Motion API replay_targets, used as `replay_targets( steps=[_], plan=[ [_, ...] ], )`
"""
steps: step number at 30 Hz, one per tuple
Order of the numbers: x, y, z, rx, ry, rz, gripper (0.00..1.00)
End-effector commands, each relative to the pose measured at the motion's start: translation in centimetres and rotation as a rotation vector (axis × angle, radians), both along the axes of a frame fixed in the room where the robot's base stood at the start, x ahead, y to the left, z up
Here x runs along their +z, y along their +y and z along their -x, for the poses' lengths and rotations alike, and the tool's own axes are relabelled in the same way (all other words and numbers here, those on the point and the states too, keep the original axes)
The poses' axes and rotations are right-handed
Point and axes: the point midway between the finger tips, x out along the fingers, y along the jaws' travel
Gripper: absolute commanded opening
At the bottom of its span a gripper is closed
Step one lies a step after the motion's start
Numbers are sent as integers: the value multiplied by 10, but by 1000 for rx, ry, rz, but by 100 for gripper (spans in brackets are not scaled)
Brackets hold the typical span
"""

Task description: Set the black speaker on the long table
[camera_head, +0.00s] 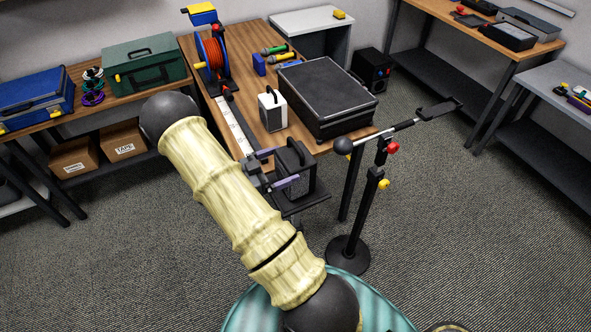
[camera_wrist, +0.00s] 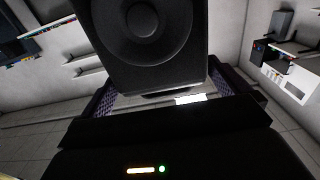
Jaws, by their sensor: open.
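A black speaker (camera_head: 299,172) stands upright on a small black platform (camera_head: 314,201) at the near end of the wooden table (camera_head: 188,50). My gripper (camera_head: 277,168) is open, with one finger on either side of the speaker. In the wrist view the speaker (camera_wrist: 147,62) fills the upper middle, its round cone facing the camera. The fingers of my gripper (camera_wrist: 170,95) show at its lower left and lower right. I cannot tell whether they touch it. Another black speaker (camera_head: 372,69) stands beyond the table's right side.
A black case (camera_head: 327,94), a white box with a black handle (camera_head: 272,110) and a red cable reel (camera_head: 211,55) stand on the wooden table. A microphone stand (camera_head: 364,205) rises close to the right of the platform. Grey carpet lies open at the right.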

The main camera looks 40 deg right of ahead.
Motion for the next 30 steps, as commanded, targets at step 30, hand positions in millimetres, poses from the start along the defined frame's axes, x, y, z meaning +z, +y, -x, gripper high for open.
replay_targets(
  steps=[30],
  plan=[
    [5,-49,11,-1,-1,0,90]
  ],
)
